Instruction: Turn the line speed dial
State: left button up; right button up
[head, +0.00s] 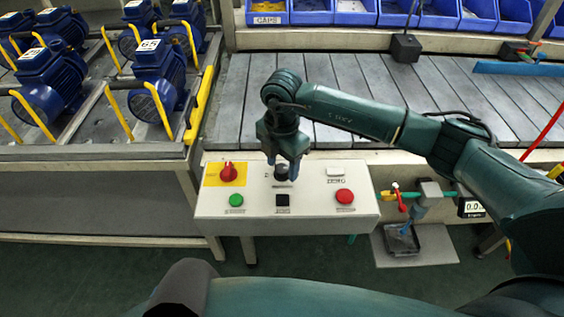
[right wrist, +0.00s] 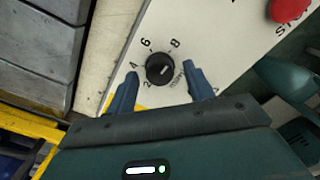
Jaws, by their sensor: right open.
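The line speed dial (right wrist: 160,69) is a round black knob with a pale pointer mark, with numbers around it on the white control panel (right wrist: 215,30). In the head view the dial (head: 282,172) is partly hidden by my right gripper (head: 286,172), which points down over it. In the right wrist view the two blue fingers of my right gripper (right wrist: 161,92) stand apart, one on each side of the dial. Gaps show between the fingers and the knob, so the jaws are open around it without visible contact. My left gripper is not seen.
The panel also holds a red rotary switch (head: 228,172) on a yellow plate, a green button (head: 236,200), a black switch (head: 282,200), a red button (head: 344,196) and a white button (head: 334,172). The conveyor (head: 350,80) lies behind. Blue pumps (head: 160,75) stand left.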

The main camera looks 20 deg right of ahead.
jog(key=shift+f, duration=0.15)
jog(key=c, duration=1)
